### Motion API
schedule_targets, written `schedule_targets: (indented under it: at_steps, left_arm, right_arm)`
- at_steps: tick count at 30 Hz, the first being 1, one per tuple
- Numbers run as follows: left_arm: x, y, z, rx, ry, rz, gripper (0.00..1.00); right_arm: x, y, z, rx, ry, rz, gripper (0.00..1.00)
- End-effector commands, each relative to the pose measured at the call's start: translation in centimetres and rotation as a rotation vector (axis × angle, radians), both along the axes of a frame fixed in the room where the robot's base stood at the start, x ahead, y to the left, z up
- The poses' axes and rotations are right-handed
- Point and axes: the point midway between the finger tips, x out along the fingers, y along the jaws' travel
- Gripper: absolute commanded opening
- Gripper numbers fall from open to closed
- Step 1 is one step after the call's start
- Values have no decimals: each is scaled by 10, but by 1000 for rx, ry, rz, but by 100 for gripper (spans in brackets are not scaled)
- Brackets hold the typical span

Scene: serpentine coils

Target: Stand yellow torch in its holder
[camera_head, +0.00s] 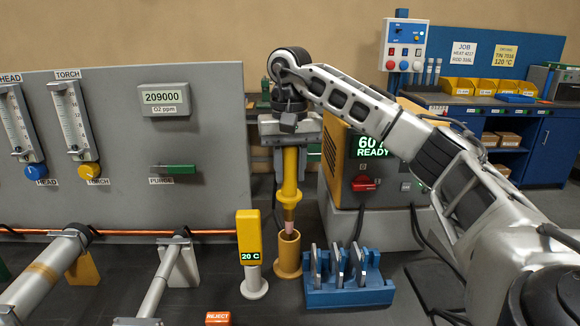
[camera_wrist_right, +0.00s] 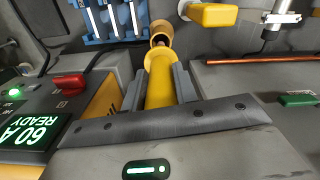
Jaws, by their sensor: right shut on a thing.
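The yellow torch (camera_head: 290,180) hangs upright, tip down, in my right gripper (camera_head: 290,150). The gripper is shut on its upper body. The torch's pale pinkish tip is at the mouth of the tan cylindrical holder (camera_head: 288,258), and I cannot tell whether it is inside the rim. In the right wrist view the torch (camera_wrist_right: 160,82) runs away from between the fingers (camera_wrist_right: 160,88) toward the round holder opening (camera_wrist_right: 161,38). My left gripper is not in view.
A yellow meter (camera_head: 249,238) reading 20 C stands on a white base just left of the holder. A blue rack (camera_head: 350,290) with upright grey plates is close on the right. A grey panel (camera_head: 200,120) stands left, a power unit (camera_head: 375,160) behind right.

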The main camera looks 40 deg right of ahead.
Motion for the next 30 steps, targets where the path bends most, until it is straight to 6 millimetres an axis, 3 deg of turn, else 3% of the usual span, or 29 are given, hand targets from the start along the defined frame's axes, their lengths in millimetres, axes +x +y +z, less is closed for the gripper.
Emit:
schedule_targets:
  at_steps: [30]
  left_arm:
    - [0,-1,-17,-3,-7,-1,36]
  right_arm:
    - [0,0,-43,0,0,-1,0]
